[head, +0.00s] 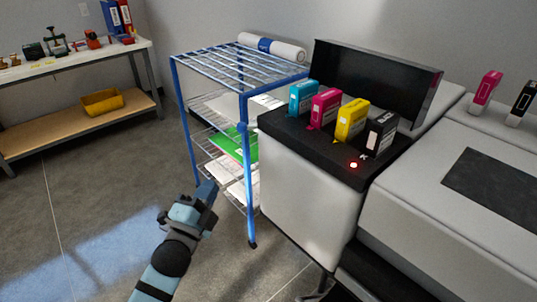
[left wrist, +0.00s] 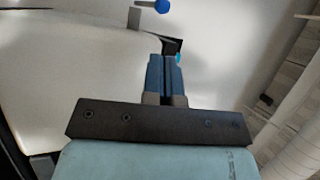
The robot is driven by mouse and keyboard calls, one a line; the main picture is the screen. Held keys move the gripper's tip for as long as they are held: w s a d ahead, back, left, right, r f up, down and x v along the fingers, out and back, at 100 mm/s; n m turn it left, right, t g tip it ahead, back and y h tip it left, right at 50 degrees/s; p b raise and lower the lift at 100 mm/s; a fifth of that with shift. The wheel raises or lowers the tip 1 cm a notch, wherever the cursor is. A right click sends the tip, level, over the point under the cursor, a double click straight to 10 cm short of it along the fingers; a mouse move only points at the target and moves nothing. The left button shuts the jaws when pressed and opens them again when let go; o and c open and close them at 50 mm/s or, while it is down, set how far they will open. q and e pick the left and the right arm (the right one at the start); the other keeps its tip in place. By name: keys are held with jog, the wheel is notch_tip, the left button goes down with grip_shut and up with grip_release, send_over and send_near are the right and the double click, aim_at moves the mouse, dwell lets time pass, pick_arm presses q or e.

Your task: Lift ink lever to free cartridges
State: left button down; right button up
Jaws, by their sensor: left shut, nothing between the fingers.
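In the left wrist view the blue knob (left wrist: 163,6) sits beside a grey bracket. Cyan (head: 303,97), magenta (head: 325,106), yellow (head: 351,120) and black (head: 381,134) cartridges stand upright in a row in the bay. My left gripper (head: 207,192) is shut and empty, below and left of the knob, apart from it. My right gripper is out of view.
A blue wire rack (head: 176,100) with papers stands close behind and left of the printer (head: 480,190). The bay's black cover (head: 375,80) is raised. A red light (head: 353,165) glows on the bay's front. A workbench (head: 70,62) is at far left; floor between is clear.

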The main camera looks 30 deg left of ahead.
pick_arm(q)
jog(key=shift+w+d+r+m, duration=0.1)
jog(key=shift+w+r+m, duration=0.05)
jog(key=shift+w+m, duration=0.15)
send_near(240, 131)
jog(key=x, duration=0.7)
jog(key=shift+w+b, duration=0.3)
dwell(0.3)
